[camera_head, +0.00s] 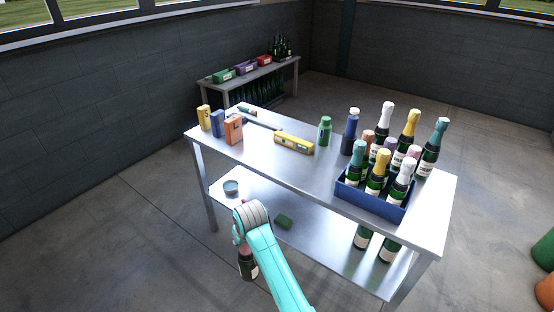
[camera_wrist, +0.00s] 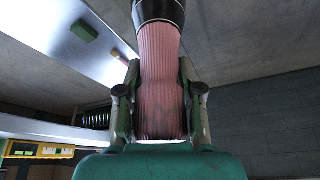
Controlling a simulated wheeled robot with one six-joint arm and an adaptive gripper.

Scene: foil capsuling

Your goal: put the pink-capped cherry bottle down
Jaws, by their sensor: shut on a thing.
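The pink-capped bottle (camera_head: 247,266) hangs below my wrist in the head view, in front of the table's near left side and apart from it. In the wrist view its pink pleated foil cap (camera_wrist: 159,75) sits between the two fingers of my gripper (camera_wrist: 160,100), which is shut on it. The dark bottle neck (camera_wrist: 159,10) shows at the top edge.
The lower shelf holds a tin (camera_head: 231,188) and a green block (camera_head: 284,222).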

